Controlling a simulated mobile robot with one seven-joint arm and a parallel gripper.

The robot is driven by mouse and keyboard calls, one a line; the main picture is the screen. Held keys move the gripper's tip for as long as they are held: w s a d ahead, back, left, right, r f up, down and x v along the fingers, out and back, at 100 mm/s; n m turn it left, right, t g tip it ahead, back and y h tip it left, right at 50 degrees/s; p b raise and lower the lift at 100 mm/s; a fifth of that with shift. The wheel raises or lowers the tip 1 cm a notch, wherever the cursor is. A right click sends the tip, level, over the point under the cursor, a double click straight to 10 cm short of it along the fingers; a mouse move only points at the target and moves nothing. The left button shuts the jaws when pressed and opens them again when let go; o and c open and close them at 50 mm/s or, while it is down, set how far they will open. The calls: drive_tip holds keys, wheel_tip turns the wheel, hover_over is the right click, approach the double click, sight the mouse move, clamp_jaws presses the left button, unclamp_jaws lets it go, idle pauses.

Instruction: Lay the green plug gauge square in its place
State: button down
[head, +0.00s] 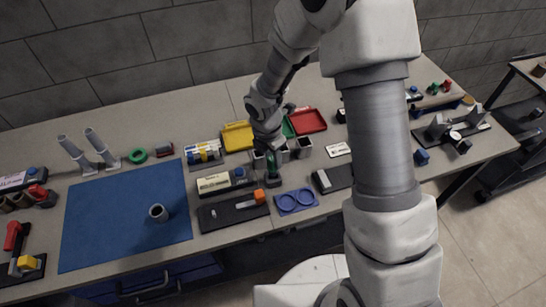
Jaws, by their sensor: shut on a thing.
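My gripper (272,160) points down over the middle of the bench and is shut on a narrow green piece (270,159), which appears to be the green plug gauge. My fingers hide much of it, and its lower end is near a small dark block (273,180) on the bench. I cannot tell whether the two touch. In front, to the right, lies a blue holder (296,210) with two round recesses. Which spot is the gauge's place is not clear from this view.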

drive_tip(key=shift+f+b, duration=1.7)
drive_tip(key=shift+f, duration=0.45)
idle(0.5)
drive_tip(key=shift+c, duration=2.4)
unclamp_jaws()
wheel_tip(320, 180, up, 17)
drive_tip(key=s+a+p, duration=0.1)
drive_tip(key=shift+s+a+r, duration=0.2)
drive_tip(key=shift+a, duration=0.15)
